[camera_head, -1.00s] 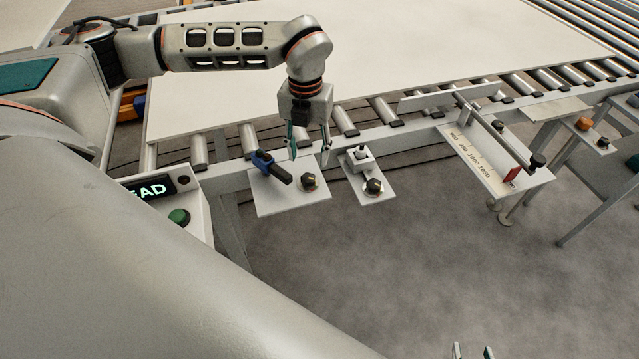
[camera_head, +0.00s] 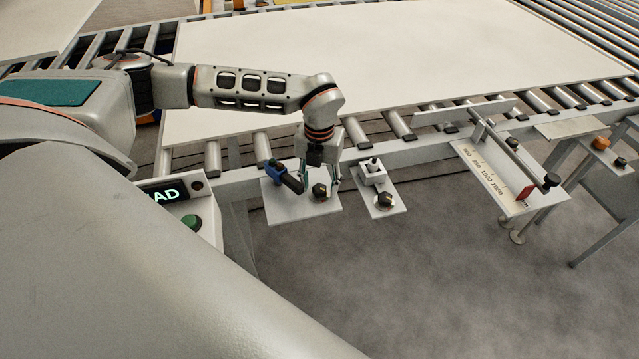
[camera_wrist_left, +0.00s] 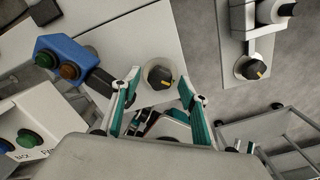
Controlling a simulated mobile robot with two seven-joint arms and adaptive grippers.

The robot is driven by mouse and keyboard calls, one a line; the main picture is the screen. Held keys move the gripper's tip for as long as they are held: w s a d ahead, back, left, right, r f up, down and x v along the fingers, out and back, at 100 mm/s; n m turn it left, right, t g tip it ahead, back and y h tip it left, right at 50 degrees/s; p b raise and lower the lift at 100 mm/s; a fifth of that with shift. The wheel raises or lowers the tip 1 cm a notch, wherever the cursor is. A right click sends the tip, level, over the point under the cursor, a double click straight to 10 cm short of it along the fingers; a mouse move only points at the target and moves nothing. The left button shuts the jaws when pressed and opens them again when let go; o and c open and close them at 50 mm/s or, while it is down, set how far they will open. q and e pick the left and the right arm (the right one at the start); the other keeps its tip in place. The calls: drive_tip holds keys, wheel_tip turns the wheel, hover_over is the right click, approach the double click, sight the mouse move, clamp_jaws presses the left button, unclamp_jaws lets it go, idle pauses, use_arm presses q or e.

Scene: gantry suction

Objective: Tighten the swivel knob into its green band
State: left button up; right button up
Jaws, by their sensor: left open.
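A black knob (camera_head: 320,191) with a yellow pointer mark sits on a pale round base on the left small plate (camera_head: 290,211). The same knob (camera_wrist_left: 160,76) shows in the left wrist view, between and just beyond my fingertips. My left gripper (camera_head: 319,183) is open above this plate, one finger on each side of the knob; I see no clear contact. A second, similar knob (camera_head: 384,201) stands on the right plate (camera_head: 390,212) and also shows in the wrist view (camera_wrist_left: 252,68). No green band can be made out, and no label tells which knob is the swivel knob.
A white block (camera_head: 372,173) is on the right plate. A control box (camera_head: 180,208) with a green button is at left. A scale plate (camera_head: 490,177) lies farther right, beyond an open gap.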

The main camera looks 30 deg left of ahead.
sight(319, 188)
use_arm(q)
drive_tip(key=c, duration=1.1)
drive_tip(key=shift+m+p, duration=0.55)
drive_tip(key=shift+m, duration=0.55)
drive_tip(key=o, duration=1.1)
drive_tip(key=shift+r, duration=0.1)
wheel_tip(319, 188, up, 12)
